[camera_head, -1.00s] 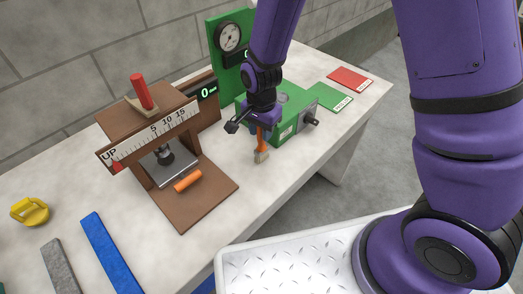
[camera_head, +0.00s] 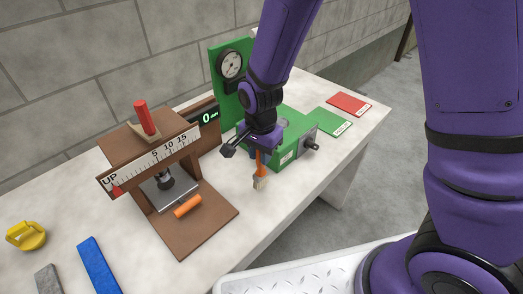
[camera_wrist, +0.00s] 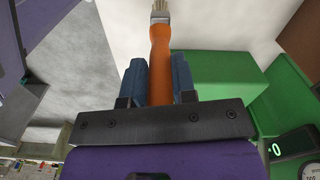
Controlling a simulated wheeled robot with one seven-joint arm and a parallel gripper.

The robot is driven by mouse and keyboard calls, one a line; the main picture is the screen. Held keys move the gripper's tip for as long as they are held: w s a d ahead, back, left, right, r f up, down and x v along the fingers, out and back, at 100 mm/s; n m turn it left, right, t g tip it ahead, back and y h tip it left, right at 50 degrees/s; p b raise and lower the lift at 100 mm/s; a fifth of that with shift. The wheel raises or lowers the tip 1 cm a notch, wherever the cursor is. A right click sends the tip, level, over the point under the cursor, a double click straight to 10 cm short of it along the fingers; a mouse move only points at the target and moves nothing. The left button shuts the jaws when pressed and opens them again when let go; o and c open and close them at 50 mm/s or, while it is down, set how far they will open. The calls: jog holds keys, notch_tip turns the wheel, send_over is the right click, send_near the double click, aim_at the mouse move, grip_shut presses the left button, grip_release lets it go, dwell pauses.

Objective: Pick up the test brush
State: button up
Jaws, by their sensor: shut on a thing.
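The test brush (camera_head: 260,172) has an orange handle and pale bristles. In the head view it hangs bristles down from my gripper (camera_head: 257,152), in front of the green box. In the wrist view the orange handle (camera_wrist: 160,58) lies between the two blue fingers of my gripper (camera_wrist: 160,75), which are shut on it. The bristles (camera_wrist: 160,6) point away from the gripper at the top edge. I cannot tell whether the bristle tip touches the table. The handle's upper end is hidden by the gripper.
A green machine (camera_head: 295,150) with a dial gauge (camera_head: 231,65) stands close behind my gripper. A brown test stand (camera_head: 190,212) with an orange cylinder (camera_head: 188,206) is to the left. Green (camera_head: 330,121) and red (camera_head: 349,103) cards lie at right. Clear table lies in front.

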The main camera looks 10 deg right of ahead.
jog(key=s+a+r, duration=0.1)
jog(key=s+a, duration=0.2)
jog(key=s, duration=0.9)
jog(key=shift+s+a, duration=0.2)
jog(key=shift+s, duration=0.1)
jog(key=shift+r, duration=0.1)
